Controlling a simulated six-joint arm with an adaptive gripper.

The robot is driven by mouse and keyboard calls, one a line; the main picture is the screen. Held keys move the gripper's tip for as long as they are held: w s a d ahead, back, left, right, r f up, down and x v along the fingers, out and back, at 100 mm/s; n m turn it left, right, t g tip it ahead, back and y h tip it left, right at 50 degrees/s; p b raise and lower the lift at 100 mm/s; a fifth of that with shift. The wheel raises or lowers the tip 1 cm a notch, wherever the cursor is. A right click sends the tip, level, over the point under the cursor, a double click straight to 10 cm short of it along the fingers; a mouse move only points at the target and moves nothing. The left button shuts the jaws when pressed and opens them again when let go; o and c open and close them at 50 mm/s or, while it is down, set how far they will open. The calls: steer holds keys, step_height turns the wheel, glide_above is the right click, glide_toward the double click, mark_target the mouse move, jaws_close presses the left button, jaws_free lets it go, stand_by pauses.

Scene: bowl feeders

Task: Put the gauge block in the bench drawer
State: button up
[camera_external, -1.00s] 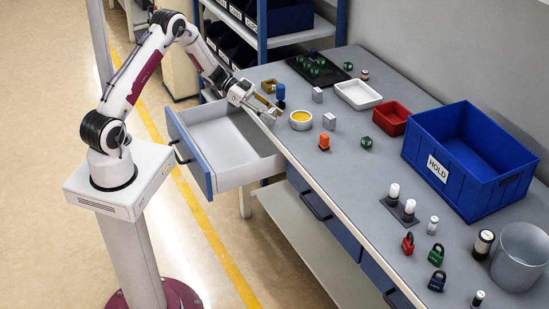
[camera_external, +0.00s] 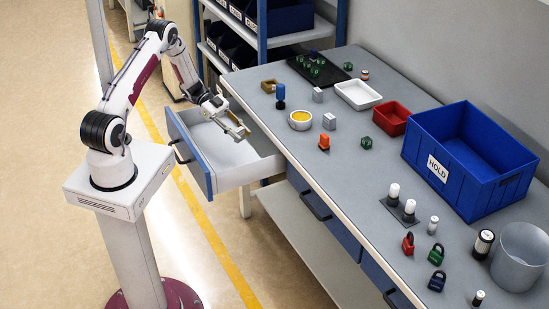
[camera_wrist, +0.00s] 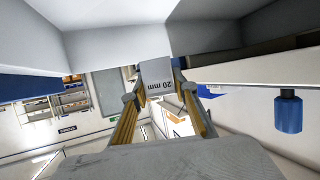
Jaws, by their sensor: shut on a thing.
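The gauge block (camera_wrist: 157,74), a grey block marked "20 mm", is between my fingertips in the wrist view. My gripper (camera_external: 240,131) is shut on it and holds it above the open bench drawer. The gripper fingers (camera_wrist: 158,92) also show in the wrist view. The bench drawer (camera_external: 259,170) is pulled out from the bench's left side, with a blue front and pale inside. Its visible floor looks empty; my gripper hides part of it.
Two other grey blocks (camera_external: 328,121) (camera_external: 317,95) stand on the bench, near a yellow-topped round dish (camera_external: 300,120) and a blue-topped part (camera_external: 281,94). The blue HOLD bin (camera_external: 425,165) is farther right. Drawer walls and the bench edge lie around my gripper.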

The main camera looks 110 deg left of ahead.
glide_above(241, 162)
steer(key=shift+a+f, duration=0.1)
steer(key=shift+f, duration=3)
steer(key=shift+f, duration=0.1)
steer(key=shift+f, duration=1.75)
steer(key=shift+f, duration=0.1)
steer(key=o, duration=1.2)
steer(key=shift+c, duration=0.2)
